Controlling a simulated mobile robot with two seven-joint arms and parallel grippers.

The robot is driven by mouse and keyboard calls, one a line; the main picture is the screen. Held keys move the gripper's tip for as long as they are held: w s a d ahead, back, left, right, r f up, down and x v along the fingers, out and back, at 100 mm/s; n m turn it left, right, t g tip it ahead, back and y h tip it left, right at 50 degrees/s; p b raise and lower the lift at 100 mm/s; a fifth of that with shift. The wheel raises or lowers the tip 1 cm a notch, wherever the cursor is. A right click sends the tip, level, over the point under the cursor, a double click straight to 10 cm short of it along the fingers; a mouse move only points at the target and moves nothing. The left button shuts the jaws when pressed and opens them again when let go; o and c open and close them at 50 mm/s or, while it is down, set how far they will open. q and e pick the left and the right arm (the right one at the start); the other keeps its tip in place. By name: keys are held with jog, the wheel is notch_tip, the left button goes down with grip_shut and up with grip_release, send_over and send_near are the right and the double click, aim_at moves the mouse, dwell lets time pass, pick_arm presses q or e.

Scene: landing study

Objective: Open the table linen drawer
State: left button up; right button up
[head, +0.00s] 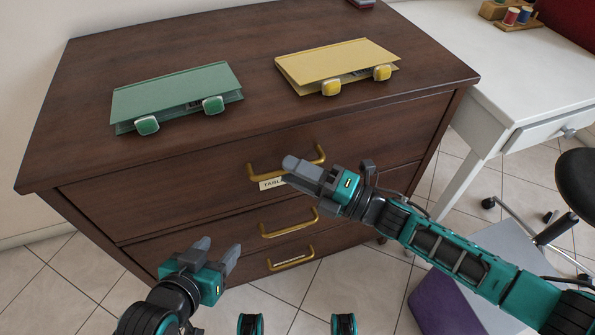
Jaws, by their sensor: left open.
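The dark wooden chest (150,70) has three drawers with brass handles. The top drawer (190,190) carries a white label (270,184) that reads "TABL", the rest being hidden behind my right gripper. This drawer looks shut, flush with the chest. Its brass handle (258,172) is partly covered by my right gripper (289,170), whose fingertips lie in front of the handle's middle. I cannot tell whether they touch it or how far apart they are. My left gripper (217,250) is open and empty, low in front of the chest's left part, away from the handles.
The middle handle (290,228) and bottom handle (291,262) sit below. A green folder-like object (175,92) and a yellow one (335,63) lie on top. A white desk (490,70), black chair (578,180) and purple box (440,300) stand right.

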grip_shut()
dwell(0.6)
